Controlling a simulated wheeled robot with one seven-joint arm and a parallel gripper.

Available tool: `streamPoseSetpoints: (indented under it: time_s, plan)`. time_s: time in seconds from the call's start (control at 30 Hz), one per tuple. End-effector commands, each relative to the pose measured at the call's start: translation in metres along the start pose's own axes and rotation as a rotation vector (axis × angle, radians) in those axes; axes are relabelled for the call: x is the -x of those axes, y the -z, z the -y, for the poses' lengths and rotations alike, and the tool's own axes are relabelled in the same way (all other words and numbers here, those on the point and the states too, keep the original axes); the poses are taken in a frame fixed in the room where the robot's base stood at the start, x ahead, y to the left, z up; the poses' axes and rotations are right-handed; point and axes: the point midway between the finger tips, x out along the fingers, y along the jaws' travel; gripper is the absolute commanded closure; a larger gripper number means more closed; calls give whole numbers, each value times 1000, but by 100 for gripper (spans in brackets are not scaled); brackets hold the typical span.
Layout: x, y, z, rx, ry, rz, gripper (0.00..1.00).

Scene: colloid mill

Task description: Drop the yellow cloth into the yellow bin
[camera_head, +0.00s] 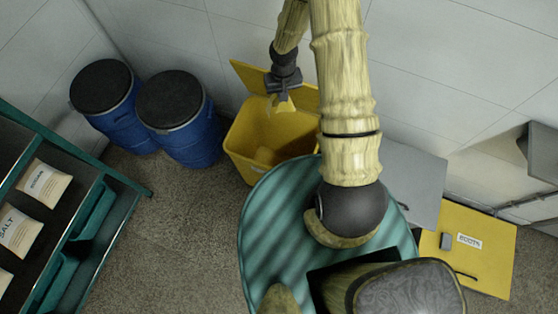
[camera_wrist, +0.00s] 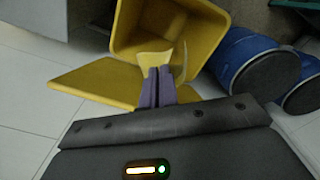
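The yellow bin (camera_head: 242,148) stands open on the floor by the back wall, its lid (camera_head: 248,76) tipped back toward the wall. My gripper (camera_head: 284,92) is over the bin's opening, near the lid. Its purple fingers (camera_wrist: 158,84) are close together on the yellow cloth (camera_head: 285,106), which sticks out beyond the fingertips toward the bin. In the wrist view the cloth (camera_wrist: 154,58) shows in front of the bin's open mouth (camera_wrist: 165,50). A rounded yellow shape lies inside the bin; I cannot tell what it is.
Two blue drums with black lids (camera_head: 172,100) stand left of the bin. A green shelf (camera_head: 115,175) with labelled bags is at the left. A yellow box marked BOOTS (camera_head: 490,262) and a grey panel (camera_head: 418,170) are at the right. Floor between shelf and bin is clear.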

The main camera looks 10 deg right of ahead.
Motion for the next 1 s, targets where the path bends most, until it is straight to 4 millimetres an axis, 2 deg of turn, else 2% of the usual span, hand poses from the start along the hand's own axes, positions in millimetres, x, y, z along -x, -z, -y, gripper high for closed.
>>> streamPoseSetpoints:
  time_s: [0.17,0.27,1.0]
  plan:
    - [-2,0,-1,0,0,0,100]
    - [-10,1,-1,6,-1,0,100]
    - [-132,26,1,160,-9,-4,100]
